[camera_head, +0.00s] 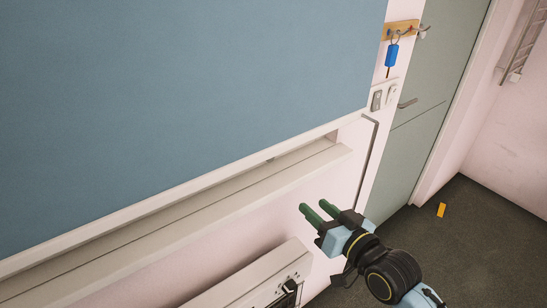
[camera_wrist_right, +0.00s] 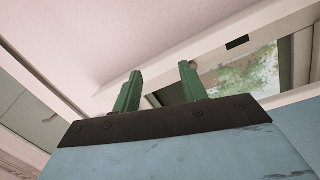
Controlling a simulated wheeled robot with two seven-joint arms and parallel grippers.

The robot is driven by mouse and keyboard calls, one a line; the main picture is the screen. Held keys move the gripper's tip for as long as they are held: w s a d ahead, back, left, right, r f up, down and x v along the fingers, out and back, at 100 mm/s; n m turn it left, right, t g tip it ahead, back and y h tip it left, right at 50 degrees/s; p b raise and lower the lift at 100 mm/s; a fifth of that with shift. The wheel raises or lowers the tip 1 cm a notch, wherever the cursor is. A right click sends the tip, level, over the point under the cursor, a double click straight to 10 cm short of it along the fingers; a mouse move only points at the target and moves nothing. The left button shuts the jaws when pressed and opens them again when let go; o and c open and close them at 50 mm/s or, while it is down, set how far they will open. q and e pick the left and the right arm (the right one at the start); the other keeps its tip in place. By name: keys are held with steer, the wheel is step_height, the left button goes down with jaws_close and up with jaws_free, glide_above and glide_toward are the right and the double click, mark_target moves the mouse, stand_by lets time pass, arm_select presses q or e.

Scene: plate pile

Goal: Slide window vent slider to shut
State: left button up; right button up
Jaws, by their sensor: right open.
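A large blue panel (camera_head: 190,90), possibly a blind, covers most of the head view, with a pale ledge (camera_head: 180,230) below it. My right gripper (camera_head: 318,209) is in front of the ledge's right end, its two green fingers apart and empty. The fingers also show in the wrist view (camera_wrist_right: 159,80), pointing up toward a white frame (camera_wrist_right: 180,55). A small dark rectangle (camera_wrist_right: 237,43) sits on that frame, right of the fingers; I cannot tell whether it is the vent slider. Glass with greenery (camera_wrist_right: 245,73) shows below it. My left gripper is out of view.
A pale wall unit (camera_head: 250,282) is below the ledge, close to my right gripper. A grey-green door (camera_head: 425,95), a key rack (camera_head: 400,29) with a blue tag (camera_head: 391,55) and wall switches (camera_head: 377,100) are at the right. An orange block (camera_head: 441,210) lies on open dark floor.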

step_height(320, 180, up, 7)
steer(key=s+a+y, duration=0.1)
steer(key=a+y, duration=0.1)
steer(key=shift+n+t, duration=0.3)
steer(key=shift+n, duration=0.1)
steer(key=x, duration=1.2)
steer(key=shift+w+a+f, duration=0.3)
steer(key=shift+a, duration=0.05)
jaws_close()
